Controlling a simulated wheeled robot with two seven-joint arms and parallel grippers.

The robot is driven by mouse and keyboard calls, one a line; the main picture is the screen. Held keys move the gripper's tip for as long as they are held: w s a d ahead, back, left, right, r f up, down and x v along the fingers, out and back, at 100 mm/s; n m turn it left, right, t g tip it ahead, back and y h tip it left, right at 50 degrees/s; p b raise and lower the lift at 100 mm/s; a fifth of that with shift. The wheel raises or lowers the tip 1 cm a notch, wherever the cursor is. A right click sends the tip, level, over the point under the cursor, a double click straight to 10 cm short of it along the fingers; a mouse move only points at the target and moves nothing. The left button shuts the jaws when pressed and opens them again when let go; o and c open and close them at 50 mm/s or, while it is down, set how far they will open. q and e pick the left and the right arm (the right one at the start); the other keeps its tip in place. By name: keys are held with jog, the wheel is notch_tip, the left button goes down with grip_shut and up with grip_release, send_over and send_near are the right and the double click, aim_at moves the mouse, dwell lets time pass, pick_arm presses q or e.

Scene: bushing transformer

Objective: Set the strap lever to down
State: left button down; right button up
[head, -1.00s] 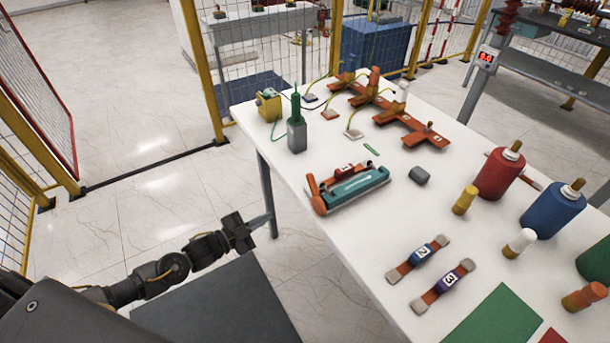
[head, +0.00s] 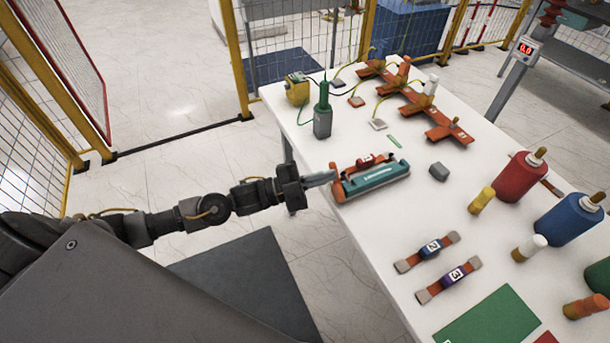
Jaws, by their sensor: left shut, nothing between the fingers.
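A teal and orange strap device (head: 378,178) lies near the left edge of the white table (head: 345,235). A red block marked 1 (head: 366,160) sits along its far side. An upright orange part (head: 334,178), which looks like the strap lever, stands at the device's left end. My left gripper (head: 322,179) is shut and empty, its fingertips at or just beside this orange part. I cannot tell if they touch. The tips partly hide the lever, so its exact angle is unclear. My right gripper is not in view.
Two straps marked 2 (head: 430,249) and 3 (head: 456,275) lie nearer on the table. A green tool in a grey holder (head: 322,118) stands behind.

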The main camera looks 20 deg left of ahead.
pick_arm(q)
jog(key=w, duration=0.1)
jog(key=w+f+p, duration=0.1)
jog(key=w+f, duration=0.1)
jog(key=shift+w+a+f+p, duration=0.1)
jog(key=shift+w+a+p, duration=0.1)
jog(key=shift+a+p, duration=0.1)
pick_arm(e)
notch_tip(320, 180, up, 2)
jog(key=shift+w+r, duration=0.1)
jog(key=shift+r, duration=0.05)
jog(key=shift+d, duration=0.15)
pick_arm(q)
jog(key=shift+w+a+f+b, duration=0.35)
jog(key=shift+a+f+b, duration=0.1)
jog(key=shift+b, duration=0.5)
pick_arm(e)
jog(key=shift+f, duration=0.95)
pick_arm(q)
jog(key=shift+r, duration=0.1)
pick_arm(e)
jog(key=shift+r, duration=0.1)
